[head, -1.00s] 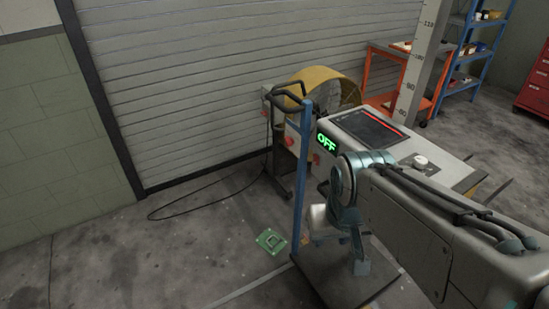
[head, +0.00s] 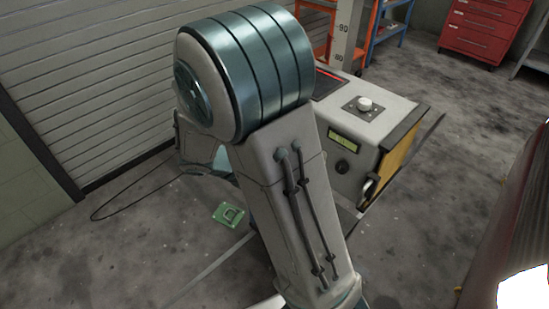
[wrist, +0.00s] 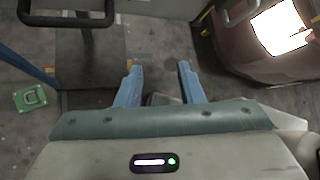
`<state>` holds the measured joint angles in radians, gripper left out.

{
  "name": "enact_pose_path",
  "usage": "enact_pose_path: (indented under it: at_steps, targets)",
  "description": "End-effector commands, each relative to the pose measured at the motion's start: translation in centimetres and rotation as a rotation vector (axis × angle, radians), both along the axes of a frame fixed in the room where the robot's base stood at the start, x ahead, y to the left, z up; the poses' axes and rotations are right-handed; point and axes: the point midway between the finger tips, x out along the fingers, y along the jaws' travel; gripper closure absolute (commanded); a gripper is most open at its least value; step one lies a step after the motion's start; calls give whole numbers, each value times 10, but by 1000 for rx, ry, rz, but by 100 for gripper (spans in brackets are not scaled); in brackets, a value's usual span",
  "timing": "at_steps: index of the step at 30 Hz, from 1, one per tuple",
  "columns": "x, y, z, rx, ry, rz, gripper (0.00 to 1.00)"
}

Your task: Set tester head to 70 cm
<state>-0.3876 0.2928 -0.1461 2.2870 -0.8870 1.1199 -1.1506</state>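A grey column with a height scale (head: 344,38) stands at the top middle of the head view. Marks near 80 and 90 show on it; its lower part is hidden behind the console. I cannot make out the tester head on the column in either current view. My gripper (wrist: 158,84) shows in the wrist view with its two blue fingers apart and nothing between them, above the floor. In the head view my gripper is hidden behind my arm.
A grey console (head: 375,125) with a white knob (head: 365,103) stands right of my arm. A red car front (head: 510,225) with a bright headlight (wrist: 280,27) is at the right. A black-handled cart (wrist: 92,58) stands left of my gripper.

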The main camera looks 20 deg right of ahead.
Motion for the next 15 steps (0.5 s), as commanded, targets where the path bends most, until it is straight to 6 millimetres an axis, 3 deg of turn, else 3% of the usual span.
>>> enact_pose_path:
  at_steps: [1,6,15]
  targets:
    - [12,1,-17,-63,104,113,66]
    - [52,8,-50,-282,448,464,66]
    - [96,30,-88,-556,843,801,66]
